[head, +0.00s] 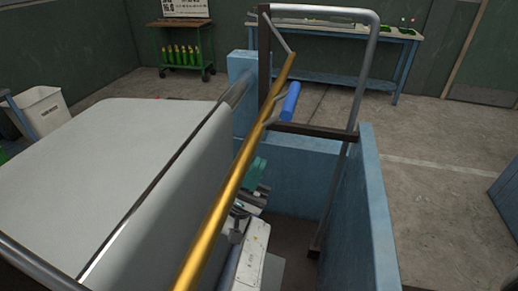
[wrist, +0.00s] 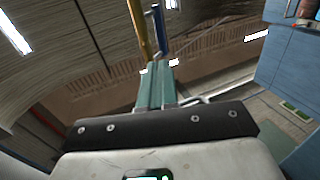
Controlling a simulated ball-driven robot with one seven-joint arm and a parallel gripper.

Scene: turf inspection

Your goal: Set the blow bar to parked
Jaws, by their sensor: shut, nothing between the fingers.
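A long gold bar (head: 233,173), which looks like the blow bar, slants from the bottom of the head view up to a dark post. A blue grip (head: 291,102) sits on a grey bracket beside its upper part. In the wrist view the gold bar (wrist: 138,28) and the blue grip (wrist: 159,30) show beyond my fingertips. My gripper (head: 261,163) has teal fingers, shut and empty, below the blue grip and partly hidden behind the bar. The fingers (wrist: 158,68) are together in the wrist view, apart from the grip. No parked marking is readable.
A large grey panel (head: 120,160) fills the left. Blue walls (head: 368,200) and a metal tube frame (head: 370,65) enclose my arm on the right. A green cart (head: 182,45), a workbench (head: 330,30) and a white bin (head: 45,112) stand farther back.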

